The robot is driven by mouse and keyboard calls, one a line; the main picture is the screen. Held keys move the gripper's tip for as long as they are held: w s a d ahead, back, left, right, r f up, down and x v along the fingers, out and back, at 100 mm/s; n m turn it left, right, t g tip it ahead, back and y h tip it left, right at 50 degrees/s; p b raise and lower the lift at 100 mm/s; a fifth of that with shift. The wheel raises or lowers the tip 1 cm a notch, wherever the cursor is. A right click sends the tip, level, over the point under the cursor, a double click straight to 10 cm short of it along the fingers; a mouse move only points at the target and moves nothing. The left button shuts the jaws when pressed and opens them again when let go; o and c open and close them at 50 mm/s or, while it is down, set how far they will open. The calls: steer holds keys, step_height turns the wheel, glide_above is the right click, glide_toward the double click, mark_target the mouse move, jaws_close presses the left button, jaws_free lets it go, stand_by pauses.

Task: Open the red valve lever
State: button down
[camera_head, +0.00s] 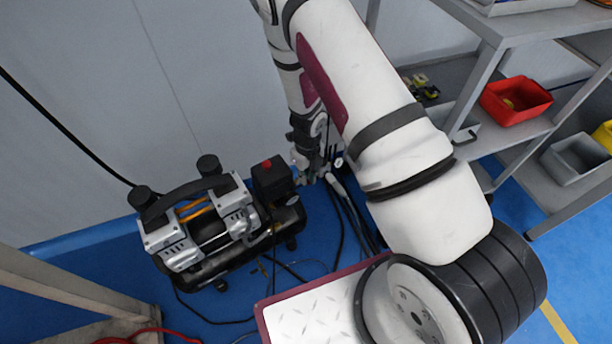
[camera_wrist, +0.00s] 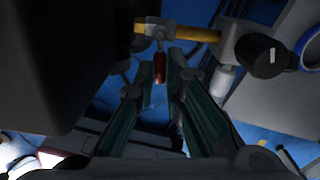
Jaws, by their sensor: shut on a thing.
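The red valve lever (camera_wrist: 159,68) shows in the upper middle of the wrist view, hanging below a brass-coloured pipe (camera_wrist: 190,33) with grey fittings. My gripper (camera_wrist: 155,88) reaches up from below, with its two dark green fingers on either side of the lever. It is shut on the lever, though the contact itself is dark and hard to see. In the head view my gripper (camera_head: 308,165) is low beside the right end of the air compressor (camera_head: 200,232). The lever cannot be made out there.
The compressor has a black handle and two black knobs. Black hoses and cables run over the blue floor. Grey shelves (camera_head: 530,40) with a red bin (camera_head: 515,101) and a grey bin (camera_head: 577,160) stand at the right. A wall is close behind.

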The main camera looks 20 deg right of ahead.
steer(key=shift+w+d+n+p, duration=0.3)
steer(key=shift+w+n, duration=0.35)
steer(key=shift+n, duration=2.1)
steer(key=shift+w+d+n+p, duration=0.1)
steer(key=shift+w+d+n, duration=0.4)
steer(key=shift+n, duration=2.2)
steer(key=shift+w+d+n+p, duration=0.25)
steer(key=shift+w+n, duration=0.5)
steer(key=shift+n, duration=2)
steer(key=c, duration=1.7)
jaws_free()
steer(key=shift+o, duration=0.2)
step_height(320, 180, up, 12)
steer(key=shift+w, duration=0.15)
